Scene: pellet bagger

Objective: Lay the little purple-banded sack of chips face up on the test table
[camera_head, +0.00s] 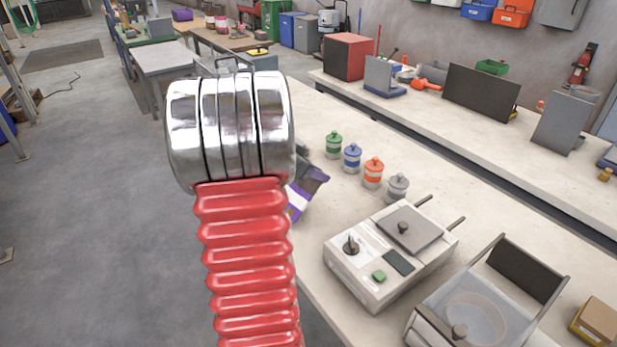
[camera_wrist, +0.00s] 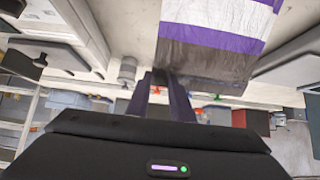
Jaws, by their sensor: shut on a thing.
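The purple-banded sack (camera_head: 300,203) shows in the head view just right of my arm, partly hidden behind it, dark at its upper end with white and purple below. In the wrist view the sack (camera_wrist: 212,38) extends past the fingers, with white and purple bands and a dark grey end. My gripper (camera_wrist: 168,80) is shut on that dark end. In the head view my arm hides the gripper. The sack hangs by the near left edge of the pale table (camera_head: 335,210); I cannot tell whether it touches it.
Several lidded jars, including a blue one (camera_head: 352,158), stand in a row right of the sack. A boxy instrument (camera_head: 385,258) with a grey lid and a clear-sided device (camera_head: 480,310) take the table's near part. A long bench (camera_head: 420,100) runs along the wall.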

